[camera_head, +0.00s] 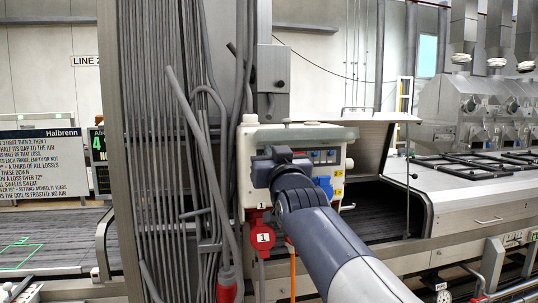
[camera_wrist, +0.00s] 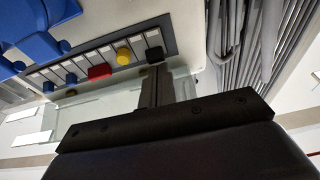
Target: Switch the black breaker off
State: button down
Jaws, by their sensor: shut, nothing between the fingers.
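The black breaker (camera_wrist: 155,55) is at the right end of a row of coloured switches in the wrist view. My gripper (camera_wrist: 156,78) is shut and empty, its narrow fingertips close below the black breaker in that view; I cannot tell whether they touch it. A yellow breaker (camera_wrist: 123,56) is beside the black one, then a red breaker (camera_wrist: 99,72) and blue ones (camera_wrist: 71,79). In the head view, the breaker box (camera_head: 337,190) is partly covered by my arm, which hides the black breaker and my fingertips.
Blue sockets (camera_wrist: 40,45) stick out of the panel near the switches. A clear cover (camera_wrist: 95,103) lies along the row. Grey cables (camera_head: 170,150) run down left of the box, and a red plug (camera_head: 262,238) hangs below it. An open hood (camera_head: 350,117) stands behind.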

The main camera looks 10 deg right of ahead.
jog(key=shift+w, duration=0.35)
jog(key=shift+s+b, duration=0.2)
jog(key=shift+b, duration=0.15)
jog(key=shift+f, duration=0.1)
jog(key=r+b+v, duration=0.1)
jog(key=b+v, duration=0.2)
jog(key=v, duration=0.2)
jog(key=shift+s+b, duration=0.35)
jog(key=shift+s, duration=0.2)
dwell(0.4)
